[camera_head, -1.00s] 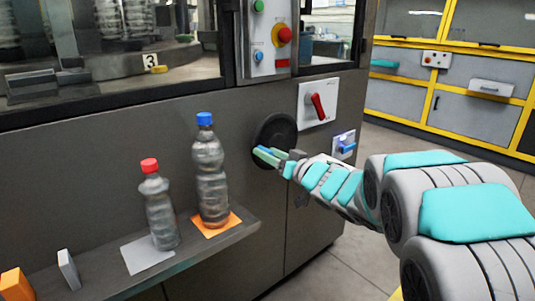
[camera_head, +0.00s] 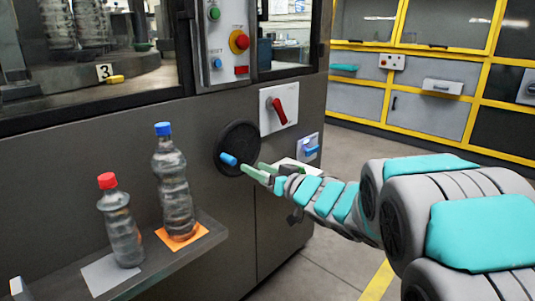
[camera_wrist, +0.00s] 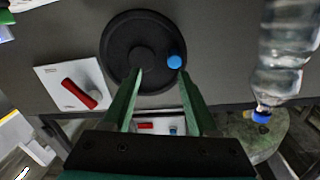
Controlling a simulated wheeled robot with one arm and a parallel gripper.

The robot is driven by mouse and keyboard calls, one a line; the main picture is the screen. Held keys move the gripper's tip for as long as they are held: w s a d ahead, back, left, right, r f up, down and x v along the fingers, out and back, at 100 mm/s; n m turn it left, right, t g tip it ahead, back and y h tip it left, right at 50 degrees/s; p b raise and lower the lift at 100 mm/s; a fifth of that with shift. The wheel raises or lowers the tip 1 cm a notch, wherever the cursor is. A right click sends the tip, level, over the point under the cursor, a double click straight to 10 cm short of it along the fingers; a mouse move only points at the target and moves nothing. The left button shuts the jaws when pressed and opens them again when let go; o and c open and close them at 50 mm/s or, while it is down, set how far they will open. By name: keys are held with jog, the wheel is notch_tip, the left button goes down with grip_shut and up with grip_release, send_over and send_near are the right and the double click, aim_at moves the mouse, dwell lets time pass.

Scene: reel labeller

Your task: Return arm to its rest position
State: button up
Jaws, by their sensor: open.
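My gripper (camera_head: 256,171) is open and empty, with two green fingers, in front of the dark machine panel. In the wrist view my gripper (camera_wrist: 160,85) has its fingers spread apart, with nothing between them. A black round handwheel (camera_head: 238,140) is on the panel, with a blue knob (camera_head: 228,159) at its lower left. In the wrist view the handwheel (camera_wrist: 124,62) lies just beyond the fingertips, and the blue knob (camera_wrist: 174,62) is near one fingertip, seemingly apart from it. My arm reaches in from the right.
A shelf (camera_head: 140,280) at the left holds a red-capped bottle (camera_head: 120,226) and a blue-capped bottle (camera_head: 174,190). A red rotary switch (camera_head: 279,111) and a blue switch (camera_head: 311,149) sit right of the wheel. Open floor lies behind, before yellow-framed cabinets (camera_head: 400,105).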

jog(key=d+f+m+t+h, duration=0.1)
jog(key=d+f+m+h, duration=0.1)
jog(key=d+h, duration=0.45)
jog(key=d+f+m+t+h, duration=0.1)
jog(key=d+f+m+h, duration=0.15)
jog(key=d, duration=0.65)
jog(key=s+d+f+m+g+h, duration=0.2)
jog(key=s+d+f+g+h, duration=0.25)
jog(key=s+d, duration=0.45)
jog(key=s+d+f+m+g+h, duration=0.1)
jog(key=s+d+f+g, duration=0.15)
jog(key=s, duration=0.35)
jog(key=s+d+f+g+h, duration=0.1)
jog(key=s+d+f+g, duration=0.15)
jog(key=s, duration=0.45)
jog(key=s+a+f+g+y, duration=0.1)
jog(key=s+a+g, duration=0.2)
jog(key=s, duration=0.7)
jog(key=s+a+f+g+y, duration=0.1)
jog(key=s+a+f+g, duration=0.1)
jog(key=s, duration=0.9)
jog(key=shift+s+a+n+g, duration=0.3)
jog(key=shift+a+n+g, duration=0.05)
jog(key=shift+a+g, duration=0.2)
jog(key=shift+y, duration=0.25)
